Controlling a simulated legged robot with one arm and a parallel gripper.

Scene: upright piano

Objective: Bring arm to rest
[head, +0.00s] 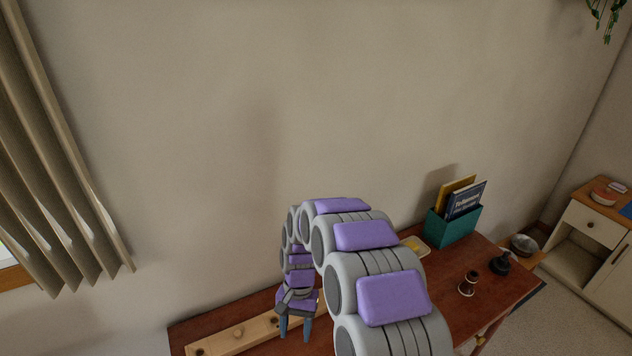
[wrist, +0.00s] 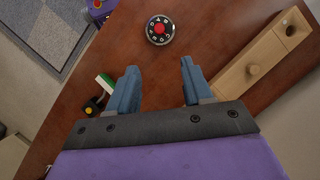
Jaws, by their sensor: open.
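My arm arches forward over the brown wooden top (head: 215,328) in the head view and bends down at its far end. My gripper (head: 296,334) hangs there, pointing down, beside a long light wooden block (head: 235,338). In the wrist view my gripper (wrist: 157,80) has its two blue fingers wide apart with nothing between them. The brown top (wrist: 195,35) lies beyond the fingertips. A round dark dial-like object with a red centre (wrist: 159,30) lies on it past the fingertips, apart from them.
A teal holder with books (head: 452,226) stands at the back right by a yellowish dish (head: 415,246). A small brown cup-like item (head: 468,284) and a dark one (head: 501,262) stand nearer. Curtains hang left.

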